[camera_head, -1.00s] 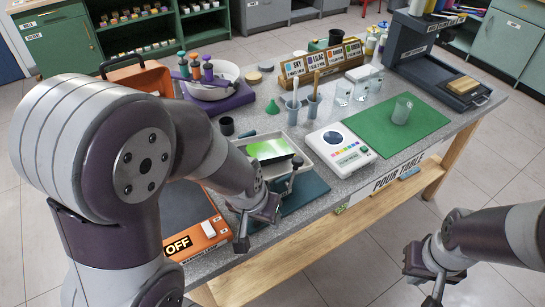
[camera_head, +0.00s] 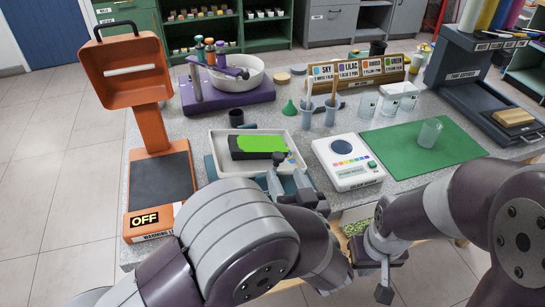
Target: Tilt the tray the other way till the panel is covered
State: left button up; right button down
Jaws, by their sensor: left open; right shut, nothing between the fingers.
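The white tray (camera_head: 219,147) sits on a teal base (camera_head: 211,168) in the middle of the table. The dark panel (camera_head: 236,151) lies in the tray. Bright green paint (camera_head: 262,144) covers much of its top; dark areas show at the left and along the near side. I cannot tell clearly whether the tray is tilted. My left gripper (camera_head: 286,183) is open just in front of the tray's near edge; whether it touches the tray is unclear. My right gripper (camera_head: 376,268) is shut and empty, low near the table's front edge.
An orange dryer-like stand (camera_head: 152,126) marked OFF stands left. A white scale-like device (camera_head: 347,161) is just right of the tray. A green mat (camera_head: 455,146) holds a clear cup (camera_head: 429,132). Two small cups (camera_head: 307,112) with sticks stand behind the tray.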

aim_at(280, 161)
pick_arm(q)
jog(key=x, duration=0.7)
jog(key=shift+w+d, duration=0.2)
jog(key=shift+w, duration=0.1)
jog(key=shift+f, duration=0.1)
grip_shut()
